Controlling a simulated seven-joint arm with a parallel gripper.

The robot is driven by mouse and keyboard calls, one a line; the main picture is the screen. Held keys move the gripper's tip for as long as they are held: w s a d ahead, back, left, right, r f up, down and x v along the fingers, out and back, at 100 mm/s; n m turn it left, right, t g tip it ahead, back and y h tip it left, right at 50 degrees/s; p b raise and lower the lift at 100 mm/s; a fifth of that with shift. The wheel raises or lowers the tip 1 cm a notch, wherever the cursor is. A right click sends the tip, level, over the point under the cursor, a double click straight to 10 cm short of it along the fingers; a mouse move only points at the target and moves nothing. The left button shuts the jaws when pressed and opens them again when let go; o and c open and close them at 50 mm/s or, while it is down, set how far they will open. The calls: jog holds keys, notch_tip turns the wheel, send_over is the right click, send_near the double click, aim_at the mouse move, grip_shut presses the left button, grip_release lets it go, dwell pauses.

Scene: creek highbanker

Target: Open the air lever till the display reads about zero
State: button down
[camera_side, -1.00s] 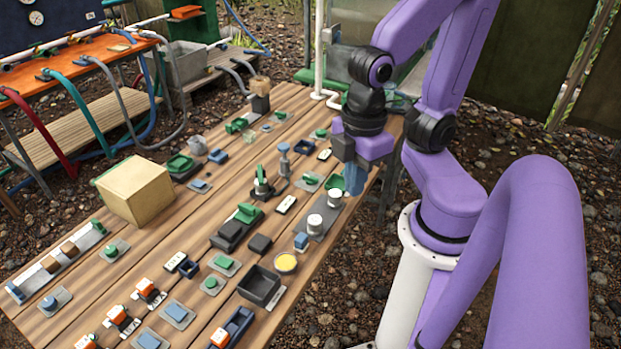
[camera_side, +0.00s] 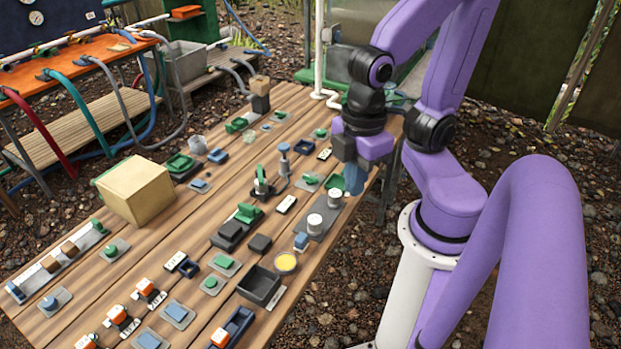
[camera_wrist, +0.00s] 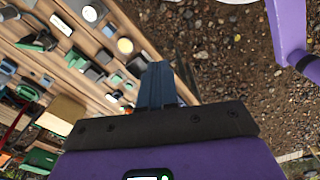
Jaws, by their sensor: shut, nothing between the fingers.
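My gripper (camera_side: 354,184) is shut and empty, its blue fingers pointing down at the right edge of the plank table. The closed fingers also show in the wrist view (camera_wrist: 160,86), over the table edge. A green lever-like part (camera_side: 334,182) sits just left of the fingertips; I cannot tell whether they touch. Another upright green lever (camera_side: 261,184) stands on a dark base in the middle of the table. Which one is the air lever is not clear.
A cardboard-coloured box (camera_side: 136,192), a dark open tray (camera_side: 259,286) and a yellow disc (camera_side: 286,262) are on the table. Many small switches crowd it. Gravel lies beyond the right edge.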

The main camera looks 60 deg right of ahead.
jog(key=c, duration=1.4)
grip_release()
jog(key=shift+c, duration=0.2)
jog(key=shift+o, duration=1.4)
jog(key=shift+w+a+f, duration=0.1)
jog(key=shift+w, duration=0.25)
jog(key=w+d+f+m, duration=0.1)
jog(key=w+f+m, duration=0.25)
jog(key=w, duration=0.85)
jog(key=m, duration=0.9)
send_over(310, 177)
notch_tip(310, 177, down, 18)
jog(key=shift+d+f, duration=0.15)
jog(key=shift+f, duration=4.3)
